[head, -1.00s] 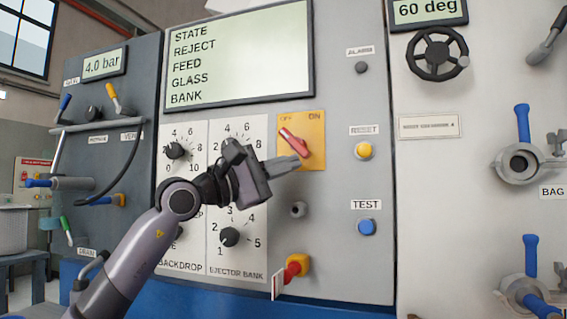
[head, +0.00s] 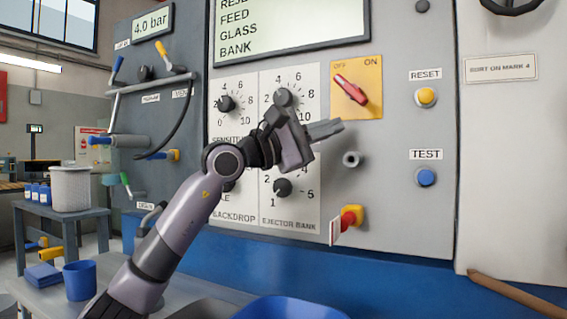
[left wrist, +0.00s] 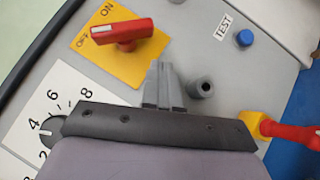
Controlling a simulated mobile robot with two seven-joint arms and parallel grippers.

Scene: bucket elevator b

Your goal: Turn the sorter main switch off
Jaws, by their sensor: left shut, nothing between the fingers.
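The main switch is a red handle (head: 352,90) on a yellow plate (head: 372,74) marked OFF at upper left and ON at upper right. The handle lies slanted, its upper-left end towards OFF. In the left wrist view the red handle (left wrist: 125,32) has a white mark at its end near OFF. My left gripper (head: 338,127) is shut and empty, just below the yellow plate, its fingers pointing right. In the left wrist view the shut fingers (left wrist: 160,68) are apart from the handle. My right gripper is out of view.
A grey round socket (head: 351,159) sits below the plate, with a red-and-yellow switch (head: 350,217) lower down. Reset (head: 427,96) and test (head: 426,177) buttons are to the right. Dial knobs (head: 283,187) are behind and left of my gripper.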

